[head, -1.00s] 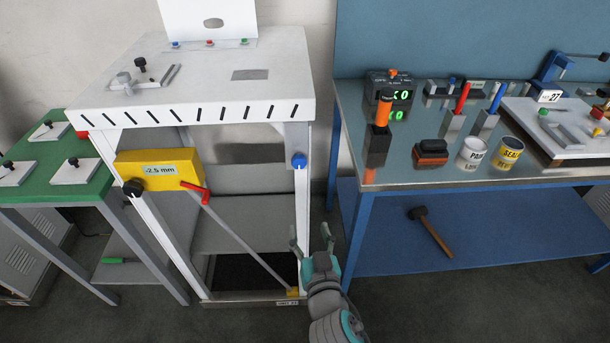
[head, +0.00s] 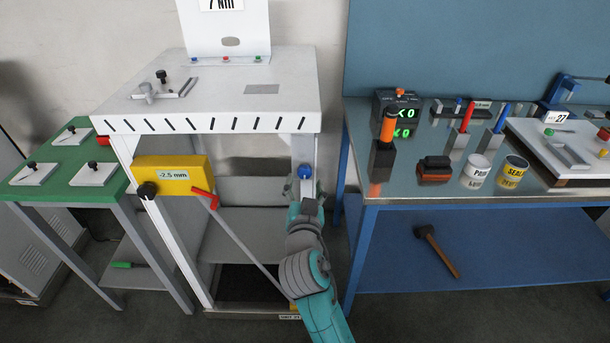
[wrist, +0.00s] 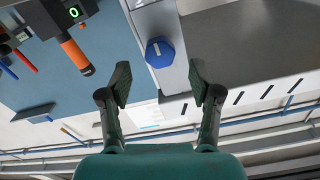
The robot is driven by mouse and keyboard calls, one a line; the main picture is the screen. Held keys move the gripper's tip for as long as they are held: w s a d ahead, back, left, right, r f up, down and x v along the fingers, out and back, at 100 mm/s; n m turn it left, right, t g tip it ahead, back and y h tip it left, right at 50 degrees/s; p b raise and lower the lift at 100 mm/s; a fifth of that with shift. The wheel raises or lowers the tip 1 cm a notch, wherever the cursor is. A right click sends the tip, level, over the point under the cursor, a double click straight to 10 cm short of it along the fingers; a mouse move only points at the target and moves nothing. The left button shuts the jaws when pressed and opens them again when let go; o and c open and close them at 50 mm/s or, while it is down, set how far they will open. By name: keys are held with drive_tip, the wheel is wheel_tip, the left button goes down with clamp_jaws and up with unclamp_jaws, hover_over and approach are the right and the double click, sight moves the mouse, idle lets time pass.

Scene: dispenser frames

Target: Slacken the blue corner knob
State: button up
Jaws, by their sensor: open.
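The blue corner knob (head: 305,172) sits on the upper part of the white dispenser frame's right front post (head: 305,150). In the wrist view the knob (wrist: 160,52) is a blue faceted disc with a pale line across it. My gripper (wrist: 160,82) is open and empty, its two dark fingers apart. The knob appears between and just beyond the fingertips, and I see no contact.
A yellow block (head: 172,175) marked -2.5 mm, with a black knob (head: 147,190), is on the left post. A red-handled rod (head: 240,238) slants across the frame's opening. The steel-topped blue bench (head: 430,195) stands close on the right, a green table (head: 60,165) on the left.

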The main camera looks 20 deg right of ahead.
sight(305, 174)
drive_tip(key=shift+x, duration=1.95)
drive_tip(key=c, duration=1.1)
